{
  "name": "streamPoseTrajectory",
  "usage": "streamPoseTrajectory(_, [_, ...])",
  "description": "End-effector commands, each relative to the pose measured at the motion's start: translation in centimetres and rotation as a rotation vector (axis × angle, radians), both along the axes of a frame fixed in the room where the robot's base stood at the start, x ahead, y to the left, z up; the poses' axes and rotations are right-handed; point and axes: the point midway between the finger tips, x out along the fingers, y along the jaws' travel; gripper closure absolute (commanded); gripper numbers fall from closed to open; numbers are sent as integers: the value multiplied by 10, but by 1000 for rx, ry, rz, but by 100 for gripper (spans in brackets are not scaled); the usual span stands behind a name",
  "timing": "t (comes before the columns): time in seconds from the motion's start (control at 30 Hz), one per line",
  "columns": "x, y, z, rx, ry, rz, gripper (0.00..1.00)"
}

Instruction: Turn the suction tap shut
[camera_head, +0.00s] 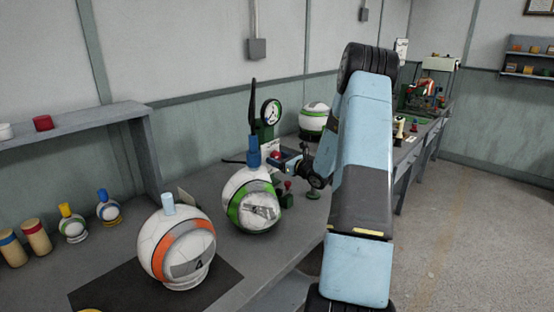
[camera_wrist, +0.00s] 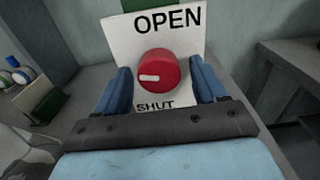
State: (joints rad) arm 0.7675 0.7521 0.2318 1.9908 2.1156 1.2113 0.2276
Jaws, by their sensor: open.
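The suction tap is a red round knob (camera_wrist: 160,70) on a white plate (camera_wrist: 120,50) lettered OPEN above and SHUT below. A white mark on the knob's face lies at its left side, pointing left, between the two words. My gripper (camera_wrist: 162,76) is open, with one blue finger on each side of the knob. I cannot tell whether the fingers touch it. In the head view my gripper (camera_head: 292,163) reaches the plate (camera_head: 270,147) from the right, and part of the red knob (camera_head: 276,154) shows beside it.
A white, green-banded ball (camera_head: 250,200) with a blue neck stands close left of my gripper. An orange-banded ball (camera_head: 177,248) is nearer on a dark mat (camera_head: 120,290). A round gauge (camera_head: 271,112) stands behind. Small red-knobbed parts (camera_head: 288,186) sit just below my gripper.

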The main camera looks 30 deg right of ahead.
Motion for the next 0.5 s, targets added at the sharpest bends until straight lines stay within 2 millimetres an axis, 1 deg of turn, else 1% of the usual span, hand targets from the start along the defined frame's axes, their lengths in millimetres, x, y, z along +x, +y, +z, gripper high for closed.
streamPoseTrajectory(0.13, [7,2,0,0,-1,-1,29])
streamPoseTrajectory(0.4, [8,3,0,0,0,0,29])
streamPoseTrajectory(0.43, [8,3,0,0,0,0,30])
streamPoseTrajectory(0.5, [8,3,0,0,0,0,37])
